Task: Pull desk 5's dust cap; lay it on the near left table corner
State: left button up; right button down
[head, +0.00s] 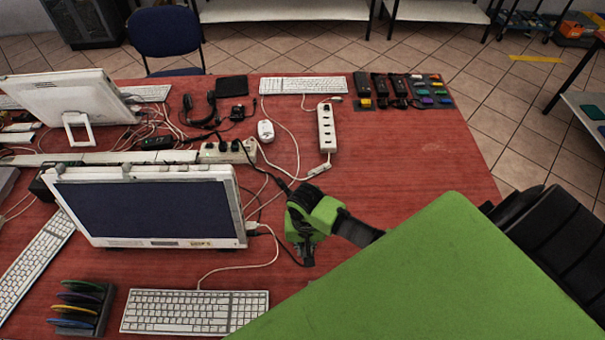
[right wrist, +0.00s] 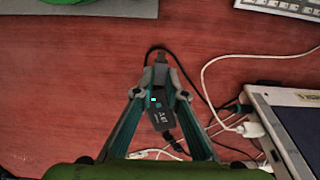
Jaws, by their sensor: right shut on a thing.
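My right gripper (head: 304,256) is low over the red table, just right of the front monitor. In the right wrist view its fingertips (right wrist: 160,78) are closed together on a small dark piece (right wrist: 161,58). I cannot tell for sure whether this piece is the dust cap. A black adapter (right wrist: 163,118) with white lettering and a small teal light shows between the fingers, with a black cable at its lower end. The fingers hide where the piece and adapter meet. The near left table corner is not clearly in view. My left gripper is not in view.
The front monitor (head: 150,208) stands close left of the gripper, with cables around its right edge. A white keyboard (head: 194,312) and a rack of coloured discs (head: 80,308) lie near the front. A white power strip (head: 326,128) lies behind. The table's right part (head: 420,150) is clear.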

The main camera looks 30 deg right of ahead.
notch_tip(320, 180, down, 3)
jog(key=shift+f, duration=0.15)
notch_tip(320, 180, down, 2)
jog(key=shift+w+f, duration=0.1)
jog(key=shift+f, duration=0.2)
jog(key=c, duration=2)
grip_release()
jog(key=shift+o, duration=0.2)
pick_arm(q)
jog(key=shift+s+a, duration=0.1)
pick_arm(e)
jog(key=shift+r, duration=0.2)
notch_tip(320, 180, up, 11)
jog(key=shift+r, duration=0.35)
